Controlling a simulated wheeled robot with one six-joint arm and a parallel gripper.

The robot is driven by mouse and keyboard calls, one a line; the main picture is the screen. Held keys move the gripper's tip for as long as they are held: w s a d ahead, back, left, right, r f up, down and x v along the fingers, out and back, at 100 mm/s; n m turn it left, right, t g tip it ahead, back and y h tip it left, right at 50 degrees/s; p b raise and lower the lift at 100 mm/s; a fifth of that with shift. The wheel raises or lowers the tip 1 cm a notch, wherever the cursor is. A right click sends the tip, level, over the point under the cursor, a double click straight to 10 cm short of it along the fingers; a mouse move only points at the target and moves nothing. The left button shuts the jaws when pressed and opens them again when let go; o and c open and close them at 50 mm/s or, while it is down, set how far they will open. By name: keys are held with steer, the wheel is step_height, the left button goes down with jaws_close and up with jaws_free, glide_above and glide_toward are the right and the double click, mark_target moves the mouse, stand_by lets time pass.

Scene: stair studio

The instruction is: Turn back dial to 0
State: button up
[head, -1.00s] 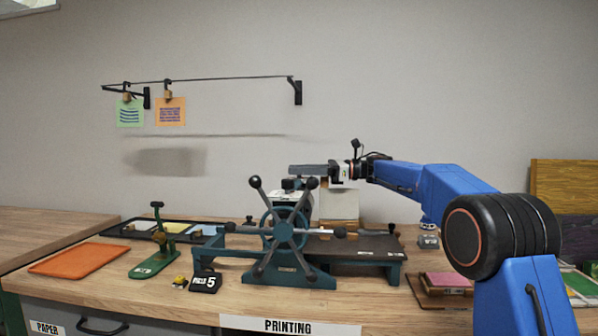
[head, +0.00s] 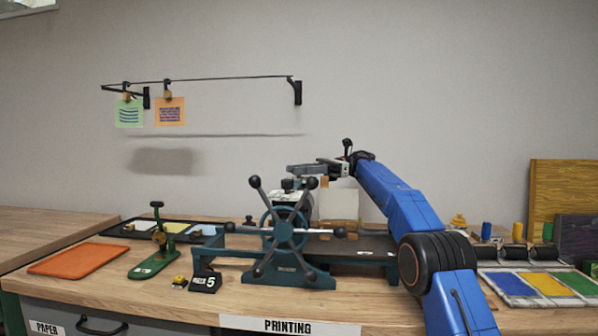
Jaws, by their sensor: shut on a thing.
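The teal press (head: 290,262) stands on the bench, with a large spoked hand wheel (head: 285,231) at its front. A dark knob (head: 288,184) shows on top of the press, by a white plate. My gripper (head: 300,171) reaches in from the right just above and behind this knob. It is shut on what appears to be the back dial, which the fingers and the front knob hide. No dial marking or number can be read at this size.
An orange tray (head: 78,259) lies farther left. Ink pads (head: 540,286) lie at right. Two cards hang from a wall rail (head: 215,80).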

stand_by(0.6)
steer(key=o, duration=1.1)
steer(key=shift+c, duration=0.2)
steer(key=shift+r, duration=0.1)
